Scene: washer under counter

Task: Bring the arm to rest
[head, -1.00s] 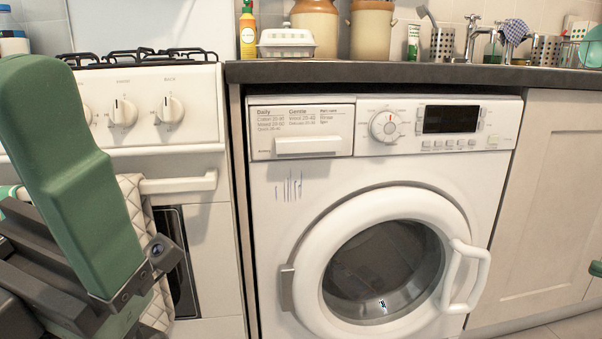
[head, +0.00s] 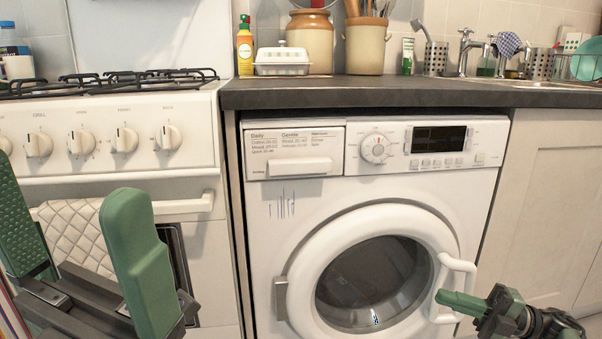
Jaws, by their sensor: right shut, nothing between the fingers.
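My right gripper (head: 445,298) comes in from the lower right. Its green fingers are together with nothing between them, and they point left. In the picture the fingertips overlap the lower end of the washer door handle (head: 458,285); I cannot tell whether they touch it. My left gripper (head: 68,180) is large and close at the lower left. Its two green fingers stand wide apart and point up, in front of the stove, with nothing held. The white washing machine (head: 385,190) stands under the counter, and its round door (head: 305,255) looks shut.
The dark countertop (head: 370,95) runs above the washer, with a white butter dish (head: 283,62), jars and a utensil pot on it. The stove (head: 100,135) with knobs and a hanging quilted cloth (head: 72,228) is at left. A pale cabinet (head: 550,190) is at right.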

